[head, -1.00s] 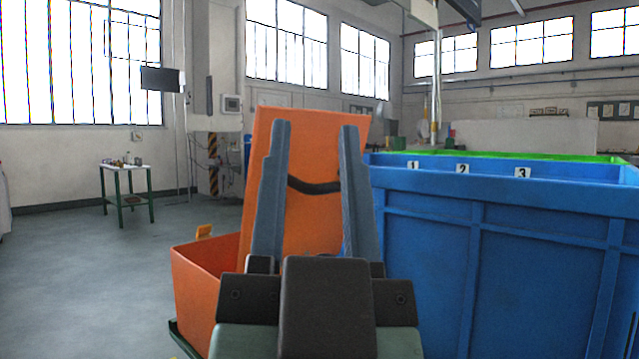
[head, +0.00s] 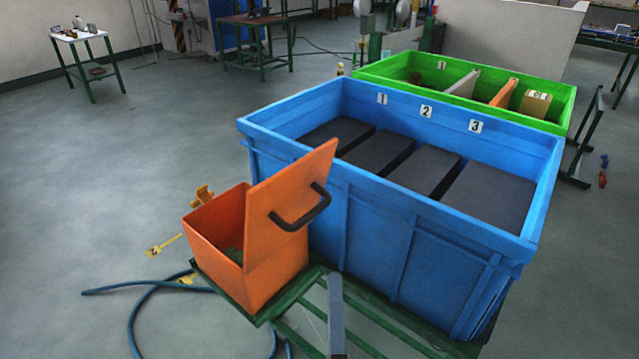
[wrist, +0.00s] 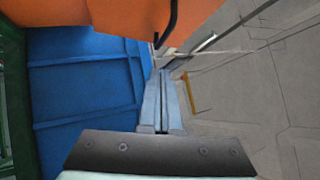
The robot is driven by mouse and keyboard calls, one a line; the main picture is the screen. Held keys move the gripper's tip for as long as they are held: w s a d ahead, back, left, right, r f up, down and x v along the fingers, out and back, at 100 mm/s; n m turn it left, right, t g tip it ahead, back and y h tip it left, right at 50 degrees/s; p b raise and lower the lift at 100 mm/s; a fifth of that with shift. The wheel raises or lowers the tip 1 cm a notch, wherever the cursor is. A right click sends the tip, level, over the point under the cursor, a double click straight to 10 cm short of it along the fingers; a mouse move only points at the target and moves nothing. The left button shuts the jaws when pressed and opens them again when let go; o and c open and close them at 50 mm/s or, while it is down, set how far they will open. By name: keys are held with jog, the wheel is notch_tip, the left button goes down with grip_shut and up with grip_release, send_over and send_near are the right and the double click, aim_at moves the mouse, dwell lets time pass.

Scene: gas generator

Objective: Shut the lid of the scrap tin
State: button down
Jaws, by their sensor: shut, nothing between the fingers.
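The scrap tin (head: 270,272) is an orange box on a green stand. Its orange lid (head: 280,190) is open and stands up, leaning right toward the blue container, with a black curved handle (head: 303,210) on its face. The tin's inside shows dark at the left of the lid. My gripper (head: 336,285) shows at the bottom of the head view, below and right of the tin. In the wrist view my gripper (wrist: 162,75) has its fingers together and empty, with the orange surface (wrist: 75,15) and black handle (wrist: 167,25) just beyond the tips.
A large blue container (head: 420,240) with dark numbered compartments stands right behind the tin, close to the lid. A green container (head: 400,68) is farther back. A blue hose (head: 135,310) lies on the floor at left, where the floor is mostly clear.

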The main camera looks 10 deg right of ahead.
jog(key=s+m+p, duration=0.3)
jog(key=s+p, duration=0.1)
jog(key=a+f+x, duration=0.1)
jog(key=a+x, duration=0.1)
jog(key=x, duration=0.9)
jog(key=shift+w+g, duration=0.4)
jog(key=shift+w, duration=0.05)
jog(key=shift+r, duration=0.15)
